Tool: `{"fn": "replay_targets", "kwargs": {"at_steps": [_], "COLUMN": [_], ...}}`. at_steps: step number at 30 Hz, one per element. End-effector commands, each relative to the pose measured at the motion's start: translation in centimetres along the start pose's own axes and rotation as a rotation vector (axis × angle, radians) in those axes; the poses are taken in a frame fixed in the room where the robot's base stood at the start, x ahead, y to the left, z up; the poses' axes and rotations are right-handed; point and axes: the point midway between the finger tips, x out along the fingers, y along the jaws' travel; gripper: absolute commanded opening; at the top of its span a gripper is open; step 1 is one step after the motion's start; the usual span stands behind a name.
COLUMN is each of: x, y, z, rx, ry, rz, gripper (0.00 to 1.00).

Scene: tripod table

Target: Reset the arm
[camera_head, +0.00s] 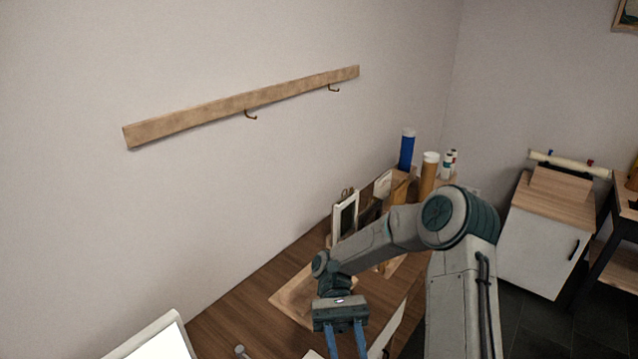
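My gripper (346,343) hangs at the lower middle of the head view, pointing down in front of the wooden counter. Its two blue fingers are apart, with a gap between them, and no object shows in the gap. The fingertips are cut off by the bottom edge of the picture. My grey arm is bent, with its elbow at the right and the forearm reaching down to the left over the counter.
The brown counter (240,318) runs along the wall, with a wooden board (290,300) on it. Framed items (345,215), a blue cylinder (407,150) and an orange cylinder (428,175) stand farther back. A rail with hooks (245,104) is on the wall. A white cabinet (540,248) stands right.

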Motion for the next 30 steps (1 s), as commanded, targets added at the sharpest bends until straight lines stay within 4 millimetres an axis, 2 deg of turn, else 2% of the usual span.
{"fn": "replay_targets", "kwargs": {"at_steps": [5,14,30], "x": [0.6,2.2,3.8], "y": [0.0,0.4,2.7], "z": [0.6,1.7,4.1], "rx": [0.034,0.104,0.156], "ry": [0.087,0.367,0.918], "rz": [-0.012,-0.05,-0.082], "gripper": [0.37,0.37,0.37]}}
